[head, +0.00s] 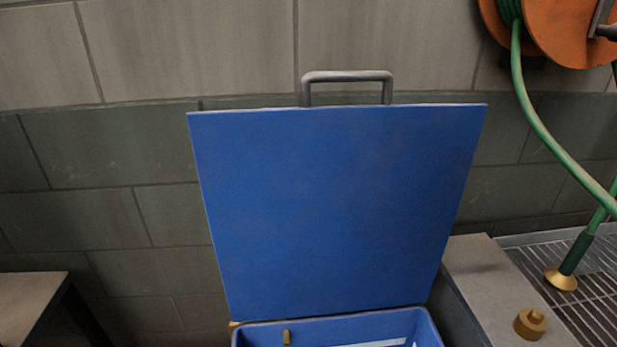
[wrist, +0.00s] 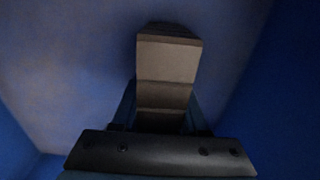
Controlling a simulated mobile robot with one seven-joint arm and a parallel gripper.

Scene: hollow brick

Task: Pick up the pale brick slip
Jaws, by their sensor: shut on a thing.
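In the wrist view, a pale grey-brown slab, which looks like the pale brick slip (wrist: 168,62), reaches forward from my gripper (wrist: 162,112). My gripper is shut on it. The slip's far end is dark and its near part is in shadow, so I cannot tell its full outline. Blue walls stand on both sides with a dim grey-blue surface beyond; the gripper appears to be inside the blue box. In the head view the blue box (head: 335,329) shows only its upper rim at the bottom edge; neither gripper nor slip shows there.
The box's blue lid (head: 335,210) stands open, with a grey handle (head: 347,77) on top. To the right are a stone ledge (head: 490,275), a brass cap (head: 530,322), a metal grate (head: 590,290) and a green hose (head: 535,110). A bench (head: 32,300) stands left.

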